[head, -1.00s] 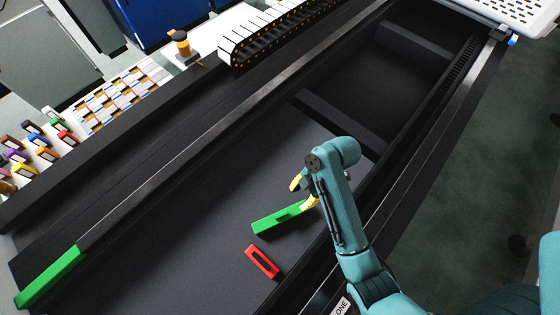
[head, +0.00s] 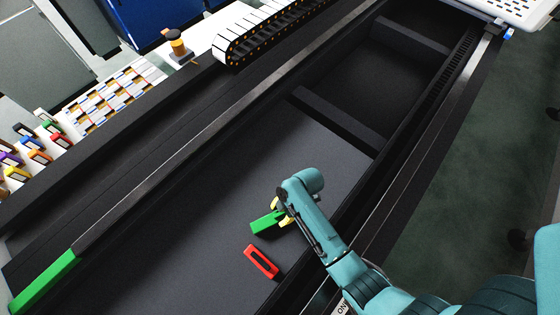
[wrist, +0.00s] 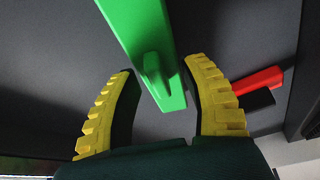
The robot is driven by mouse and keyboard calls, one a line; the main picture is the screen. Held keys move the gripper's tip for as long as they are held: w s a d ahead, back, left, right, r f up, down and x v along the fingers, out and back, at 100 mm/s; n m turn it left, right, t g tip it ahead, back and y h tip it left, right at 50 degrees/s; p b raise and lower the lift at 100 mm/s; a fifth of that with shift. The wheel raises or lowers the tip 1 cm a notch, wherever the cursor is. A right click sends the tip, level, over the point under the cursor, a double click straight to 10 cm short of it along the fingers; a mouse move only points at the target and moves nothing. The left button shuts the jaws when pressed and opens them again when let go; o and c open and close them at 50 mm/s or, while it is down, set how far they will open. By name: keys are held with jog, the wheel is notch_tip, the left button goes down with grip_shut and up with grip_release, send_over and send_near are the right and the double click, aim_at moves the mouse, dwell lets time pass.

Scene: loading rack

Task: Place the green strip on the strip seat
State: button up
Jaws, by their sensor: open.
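The green strip (head: 263,224) lies on the dark tray floor, and my gripper hides its right part in the head view. In the wrist view the strip (wrist: 142,28) runs from the top edge to between my gripper's (wrist: 162,68) yellow fingers, with a small raised tab near its near end. My gripper (head: 281,212) is open, with a finger on either side of the strip and gaps visible in the wrist view. A green section (head: 42,283) sits at the lower-left end of the long rail; I cannot tell whether this is the strip seat.
A red slotted block (head: 262,261) lies close to the strip, also at right in the wrist view (wrist: 258,82). A raised divider (head: 338,119) crosses the tray beyond the gripper. The tray floor left of the strip is clear. Coloured blocks stand far left.

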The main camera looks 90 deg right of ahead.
grip_shut()
dwell(0.4)
